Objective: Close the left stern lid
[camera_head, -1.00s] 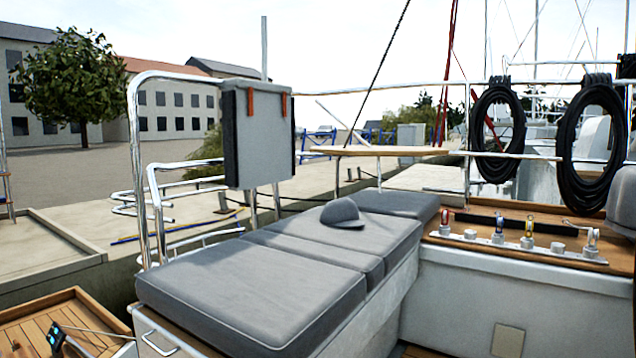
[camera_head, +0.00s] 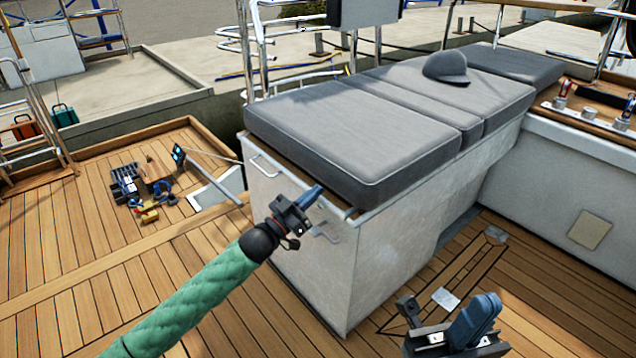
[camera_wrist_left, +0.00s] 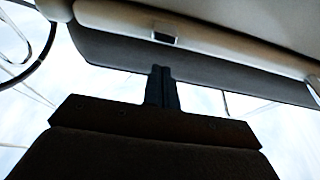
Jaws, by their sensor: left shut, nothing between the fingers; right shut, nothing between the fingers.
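No lid stands visibly raised in the head view; I cannot tell which part is the left stern lid. The white bench locker (camera_head: 375,255) has grey cushions (camera_head: 350,130) lying flat on top and metal handles (camera_head: 265,166) near its upper edge. My left gripper (camera_head: 312,195), on the green-sleeved arm, is shut and empty in front of the locker's near face, by the corner of the cushion. Contact cannot be told. In the left wrist view its dark fingers (camera_wrist_left: 161,88) are together below a dark panel edge (camera_wrist_left: 200,65). My right gripper (camera_head: 482,315) is shut and empty above the deck.
A grey cap (camera_head: 445,70) lies on the cushions. Several tools and small items (camera_head: 145,185) lie on the wooden deck at left. A control panel (camera_head: 590,120) with levers is at the right. The plank deck (camera_head: 230,315) before the locker is mostly clear.

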